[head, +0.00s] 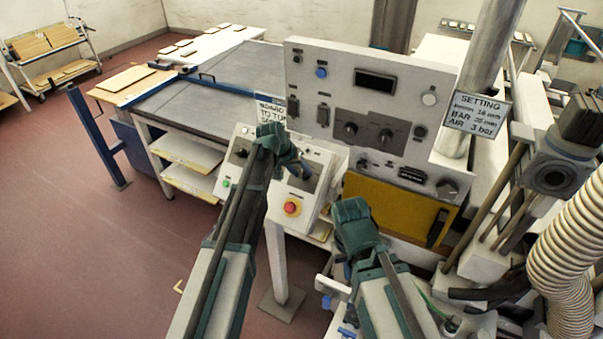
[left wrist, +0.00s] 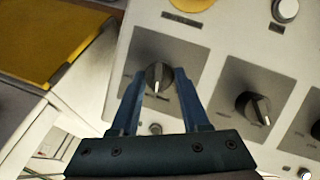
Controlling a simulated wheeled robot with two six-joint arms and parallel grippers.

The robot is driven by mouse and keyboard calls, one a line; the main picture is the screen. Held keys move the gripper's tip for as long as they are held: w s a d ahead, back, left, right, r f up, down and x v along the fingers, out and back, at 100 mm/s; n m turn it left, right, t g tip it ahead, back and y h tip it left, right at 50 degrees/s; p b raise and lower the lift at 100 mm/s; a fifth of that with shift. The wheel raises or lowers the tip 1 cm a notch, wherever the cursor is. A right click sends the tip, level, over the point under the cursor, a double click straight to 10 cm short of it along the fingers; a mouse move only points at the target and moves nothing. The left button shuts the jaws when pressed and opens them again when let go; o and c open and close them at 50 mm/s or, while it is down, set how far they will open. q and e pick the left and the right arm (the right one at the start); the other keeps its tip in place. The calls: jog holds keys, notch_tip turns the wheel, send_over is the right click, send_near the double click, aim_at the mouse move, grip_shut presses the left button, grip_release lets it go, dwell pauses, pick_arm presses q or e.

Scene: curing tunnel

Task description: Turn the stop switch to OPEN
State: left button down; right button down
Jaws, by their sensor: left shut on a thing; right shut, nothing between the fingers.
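The switch is a dark rotary knob with a pale pointer line on a grey plate, in the left wrist view (left wrist: 158,77). My left gripper (left wrist: 161,78) has a finger on each side of the knob and is shut on it. The pointer runs roughly up and down in that view; the lettering around it is too small to read. In the head view my left gripper (head: 303,170) is at the right part of a small sloping control box (head: 323,158) and largely hides the knob. My right gripper (head: 343,268) is shut and empty, low in front of the yellow panel.
A second knob (left wrist: 253,107) sits beside the held one. A red emergency stop button (head: 291,208) is just below my left gripper. A taller panel (head: 410,95) with knobs and a display stands behind. A ribbed hose (head: 570,255) is at the right; the floor at left is clear.

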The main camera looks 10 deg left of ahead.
pick_arm(q)
jog(key=shift+f+n+h, duration=0.1)
jog(key=shift+n+h, duration=0.3)
jog(key=shift+n, duration=0.6)
jog(key=shift+b, duration=0.3)
jog(key=shift+c, duration=1.9)
grip_release()
jog(key=shift+a, duration=0.1)
jog(key=p+v, duration=1.1)
jog(key=v, duration=0.3)
jog(key=shift+p, duration=0.4)
jog(key=shift+s+f, duration=0.1)
jog(key=shift+f, duration=0.05)
